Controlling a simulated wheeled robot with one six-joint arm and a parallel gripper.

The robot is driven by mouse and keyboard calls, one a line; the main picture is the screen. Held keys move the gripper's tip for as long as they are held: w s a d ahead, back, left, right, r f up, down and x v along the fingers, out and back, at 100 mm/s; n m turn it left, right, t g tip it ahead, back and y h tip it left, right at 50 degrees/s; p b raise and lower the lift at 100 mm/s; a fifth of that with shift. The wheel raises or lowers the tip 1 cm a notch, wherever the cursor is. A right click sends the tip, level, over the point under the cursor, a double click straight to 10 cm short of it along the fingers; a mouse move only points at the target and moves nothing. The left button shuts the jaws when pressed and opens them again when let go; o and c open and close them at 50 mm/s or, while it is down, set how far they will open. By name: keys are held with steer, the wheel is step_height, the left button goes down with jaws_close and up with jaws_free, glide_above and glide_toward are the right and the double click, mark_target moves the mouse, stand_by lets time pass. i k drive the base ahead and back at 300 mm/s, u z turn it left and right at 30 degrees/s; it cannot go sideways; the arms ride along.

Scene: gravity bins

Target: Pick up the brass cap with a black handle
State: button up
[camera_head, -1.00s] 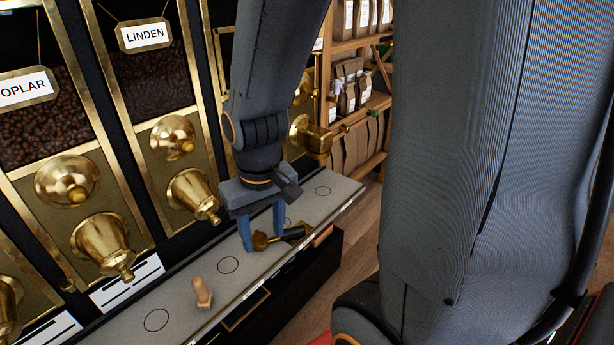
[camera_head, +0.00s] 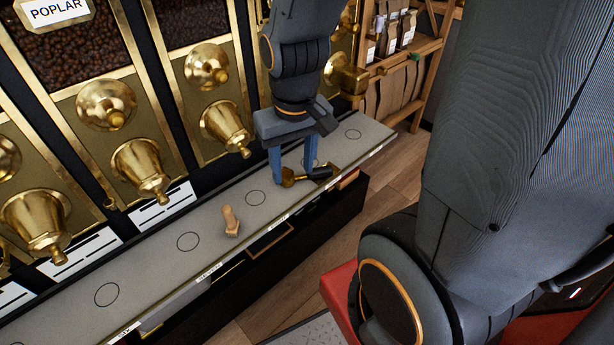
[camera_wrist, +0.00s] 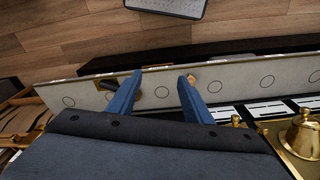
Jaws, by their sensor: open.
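The brass cap with a black handle (camera_head: 289,178) lies on the grey counter ledge in the head view, its handle pointing right. My gripper (camera_head: 293,173) is open and points down at the cap, with the two blue fingers on either side of the brass part in that view. I cannot tell whether they touch it. In the wrist view my gripper (camera_wrist: 160,78) shows bare ledge between its fingertips. The black handle (camera_wrist: 107,84) shows left of the left finger there, and the brass part is mostly hidden by that finger.
A small wooden peg (camera_head: 230,222) stands on the ledge (camera_head: 215,262) to the left of the gripper. Brass dispenser spouts (camera_head: 141,170) jut out above the ledge behind. Shelves with paper bags (camera_head: 395,95) stand at the back right. Wooden floor is open in front.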

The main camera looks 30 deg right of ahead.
mark_target(289, 178)
steer(key=z, duration=0.8)
steer(key=k, duration=0.7)
steer(key=u, duration=0.15)
